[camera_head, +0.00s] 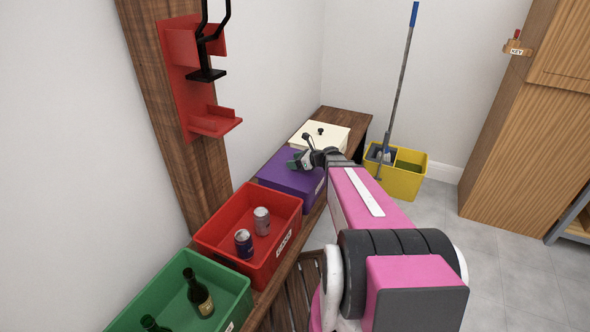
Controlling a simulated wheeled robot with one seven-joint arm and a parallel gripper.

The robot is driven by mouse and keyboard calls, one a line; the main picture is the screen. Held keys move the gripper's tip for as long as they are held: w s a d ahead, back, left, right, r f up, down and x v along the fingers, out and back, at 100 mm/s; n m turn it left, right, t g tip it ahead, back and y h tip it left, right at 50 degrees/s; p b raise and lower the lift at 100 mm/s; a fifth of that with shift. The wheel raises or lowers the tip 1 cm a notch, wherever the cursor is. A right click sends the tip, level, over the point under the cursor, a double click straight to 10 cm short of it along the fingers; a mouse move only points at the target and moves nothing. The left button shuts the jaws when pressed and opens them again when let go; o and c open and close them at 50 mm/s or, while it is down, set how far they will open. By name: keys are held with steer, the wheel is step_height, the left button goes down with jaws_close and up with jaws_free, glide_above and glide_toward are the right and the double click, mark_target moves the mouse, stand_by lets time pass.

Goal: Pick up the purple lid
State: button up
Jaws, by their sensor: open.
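The purple lid (277,173) lies flat on top of a purple box on the wooden bench along the wall. My gripper (296,163) is above the lid at its back right part, and my pink arm reaches in from the lower right. The jaws are small in this view; they are open and nothing shows between them. Whether the fingertips touch the lid I cannot tell. The knob of the purple lid is not clearly visible, and my gripper covers that area.
A white lidded box (335,136) with a black knob stands behind the purple one. In front are a red bin (222,257) with two cans and a green bin (150,290) with bottles. A red wall rack (190,80) hangs at left. A yellow mop bucket (400,182) stands on the floor.

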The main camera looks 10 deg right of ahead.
steer(key=c, duration=1.1)
steer(key=shift+o, duration=0.2)
